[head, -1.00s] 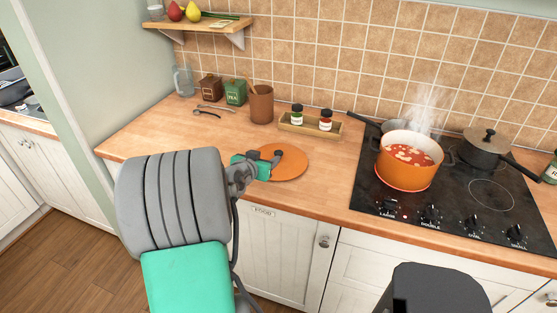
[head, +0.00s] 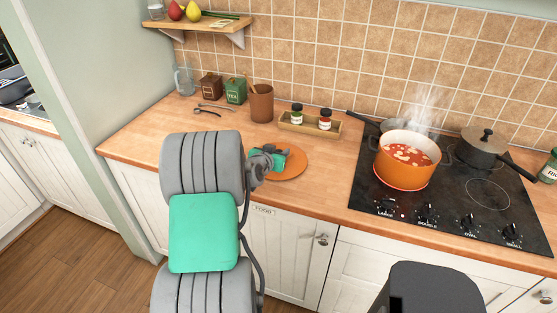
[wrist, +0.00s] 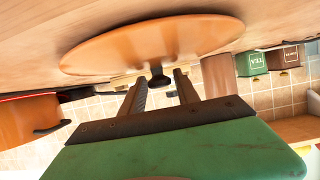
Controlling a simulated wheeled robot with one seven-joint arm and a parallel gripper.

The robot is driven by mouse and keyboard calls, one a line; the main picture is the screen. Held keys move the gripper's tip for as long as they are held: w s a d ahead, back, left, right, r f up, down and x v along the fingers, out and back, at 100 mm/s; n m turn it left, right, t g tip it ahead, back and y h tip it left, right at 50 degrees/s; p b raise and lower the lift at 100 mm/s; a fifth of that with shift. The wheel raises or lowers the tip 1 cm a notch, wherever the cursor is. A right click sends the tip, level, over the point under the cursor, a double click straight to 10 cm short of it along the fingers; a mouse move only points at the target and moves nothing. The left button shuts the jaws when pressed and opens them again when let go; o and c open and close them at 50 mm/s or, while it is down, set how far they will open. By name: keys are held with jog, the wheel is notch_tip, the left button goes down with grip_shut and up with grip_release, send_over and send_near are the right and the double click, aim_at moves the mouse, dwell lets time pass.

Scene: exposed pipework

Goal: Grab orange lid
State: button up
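The orange lid (head: 293,168) lies flat on the wooden worktop, left of the hob. In the wrist view, which is upside down, the lid (wrist: 150,45) fills the top middle, with its dark knob (wrist: 158,77) pointing down in the picture. My gripper (wrist: 160,88) is open, with one finger on each side of the knob's line. The knob shows in the gap at the fingertips; I cannot tell whether either finger touches it. In the head view my gripper (head: 283,155) is low over the lid and my arm hides the lid's left part.
An orange pot of steaming red soup (head: 404,165) stands on the black hob (head: 450,210) to the right. A wooden spice tray (head: 310,128) and a brown utensil pot (head: 261,104) stand behind the lid. Bare worktop (head: 335,175) lies between lid and hob.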

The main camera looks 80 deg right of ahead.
grip_shut()
jog(key=shift+r, duration=0.2)
dwell(0.5)
